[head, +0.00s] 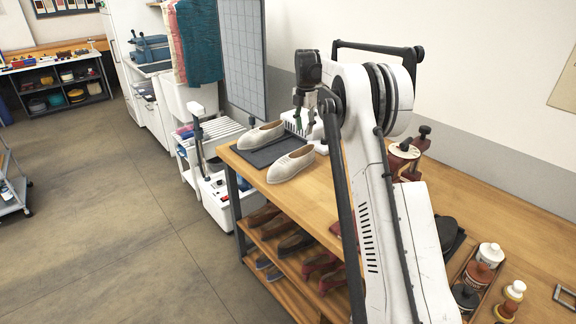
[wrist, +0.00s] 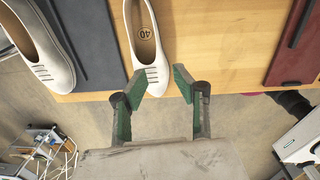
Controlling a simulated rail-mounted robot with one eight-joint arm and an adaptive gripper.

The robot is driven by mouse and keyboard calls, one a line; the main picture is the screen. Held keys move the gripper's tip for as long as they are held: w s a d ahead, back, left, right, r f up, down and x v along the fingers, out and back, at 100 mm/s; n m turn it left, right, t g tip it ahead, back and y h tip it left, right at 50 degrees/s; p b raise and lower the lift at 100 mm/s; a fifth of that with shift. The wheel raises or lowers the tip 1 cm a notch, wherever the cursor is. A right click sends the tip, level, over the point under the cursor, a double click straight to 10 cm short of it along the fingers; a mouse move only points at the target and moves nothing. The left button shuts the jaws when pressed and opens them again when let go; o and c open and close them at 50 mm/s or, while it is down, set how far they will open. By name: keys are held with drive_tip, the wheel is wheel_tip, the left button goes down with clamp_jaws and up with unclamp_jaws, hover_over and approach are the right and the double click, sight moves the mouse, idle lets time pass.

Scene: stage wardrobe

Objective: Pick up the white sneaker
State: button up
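Two off-white lace-up shoes lie on the wooden bench.
A dark red flat piece (wrist: 301,40) lies on the bench at the right of the wrist view. Bottles in a tray (head: 480,275) stand at the bench's near end. Darker shoes (head: 296,242) sit on the shelves below. A white ridged object (head: 292,121) is behind my gripper.

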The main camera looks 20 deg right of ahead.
sight(305, 158)
drive_tip(key=shift+n, duration=0.4)
drive_tip(key=f, duration=0.3)
drive_tip(key=d+f, duration=0.1)
drive_tip(key=f, duration=0.2)
drive_tip(key=w+f, duration=0.1)
drive_tip(key=f, duration=0.3)
drive_tip(key=shift+d+f, duration=0.1)
drive_tip(key=shift+d, duration=0.05)
drive_tip(key=shift+w+d+f+p, duration=0.1)
drive_tip(key=shift+f+p, duration=0.15)
drive_tip(key=shift+f, duration=1.1)
drive_tip(key=shift+w+d+f+p, duration=0.1)
drive_tip(key=shift+f+p, duration=0.1)
drive_tip(key=shift+f, duration=1.1)
clamp_jaws()
